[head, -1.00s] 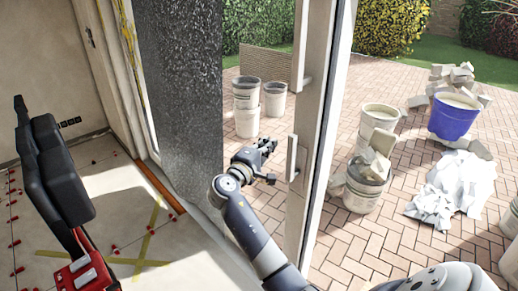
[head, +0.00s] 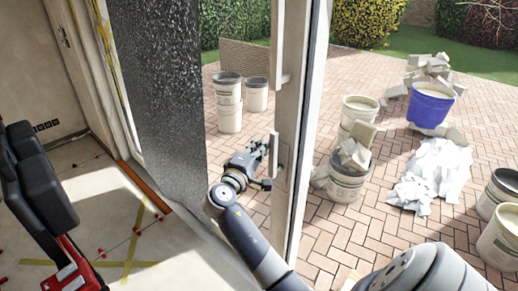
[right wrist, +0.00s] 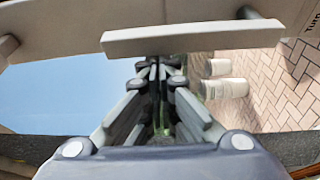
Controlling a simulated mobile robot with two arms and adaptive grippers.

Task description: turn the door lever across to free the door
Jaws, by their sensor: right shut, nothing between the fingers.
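The door lever (head: 273,155) is a pale grey bar standing upright on the light door frame (head: 297,150). In the right wrist view the lever (right wrist: 200,36) lies across the upper picture. My right gripper (head: 257,147) is just left of the lever in the head view, its fingers shut and empty. In the right wrist view the closed fingertips (right wrist: 157,66) are at the lever's near edge; whether they touch it I cannot tell. My left gripper is not in view.
A longer pale handle (head: 277,40) is above the lever. A dark speckled panel (head: 160,90) stands at left. Buckets (head: 228,100) and a rubble-topped bucket (head: 348,172) stand on the brick paving. A black and red object (head: 40,180) is at far left.

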